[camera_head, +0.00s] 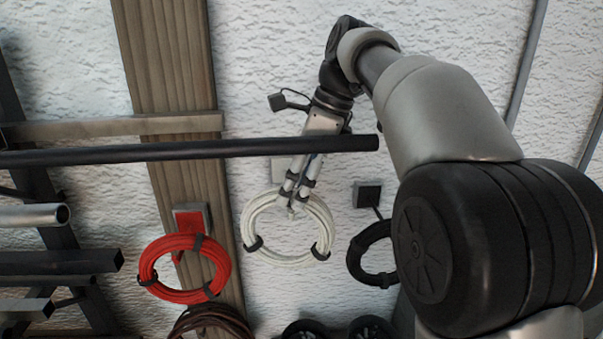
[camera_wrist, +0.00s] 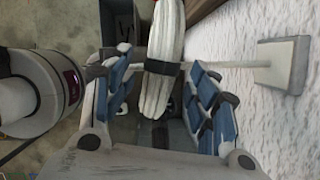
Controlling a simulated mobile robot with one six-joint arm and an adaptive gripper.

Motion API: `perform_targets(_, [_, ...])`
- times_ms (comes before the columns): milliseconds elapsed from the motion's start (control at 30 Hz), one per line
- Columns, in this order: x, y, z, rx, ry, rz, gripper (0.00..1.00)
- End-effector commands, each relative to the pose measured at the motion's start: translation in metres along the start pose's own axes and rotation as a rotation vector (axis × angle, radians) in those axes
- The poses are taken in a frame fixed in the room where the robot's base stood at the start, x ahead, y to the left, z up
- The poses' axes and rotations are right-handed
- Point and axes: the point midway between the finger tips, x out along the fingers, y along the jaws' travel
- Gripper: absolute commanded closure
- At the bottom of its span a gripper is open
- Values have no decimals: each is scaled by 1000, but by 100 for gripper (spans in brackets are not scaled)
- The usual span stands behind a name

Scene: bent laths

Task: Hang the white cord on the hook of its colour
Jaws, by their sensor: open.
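The white cord (camera_head: 322,222) is a coil with black bands, upright against the wall below the white hook's plate (camera_head: 279,170). In the wrist view the white cord (camera_wrist: 166,40) is seen edge-on and crosses over the pale rod of the white hook (camera_wrist: 283,65). The rod shows on both sides of the coil, so the cord appears to hang on it. My gripper (camera_head: 297,190) points down at the coil's top. Its fingers are open on either side of the cord, with gaps showing in the wrist view. The exact contact between cord and rod is hidden.
A red coil (camera_head: 161,244) hangs at a red hook (camera_head: 191,218) to the left. A black coil (camera_head: 358,252) hangs by a black hook (camera_head: 367,194) to the right, partly behind my arm. A dark bar (camera_head: 180,151) crosses in front of my gripper. Metal stock juts out at left.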

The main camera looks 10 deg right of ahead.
Motion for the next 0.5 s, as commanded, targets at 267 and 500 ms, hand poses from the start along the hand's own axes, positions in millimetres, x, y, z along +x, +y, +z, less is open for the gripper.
perform_targets(267, [-42,-1,0,-1,-1,-5,46])
perform_targets(500, [-63,-1,0,0,-2,-4,46])
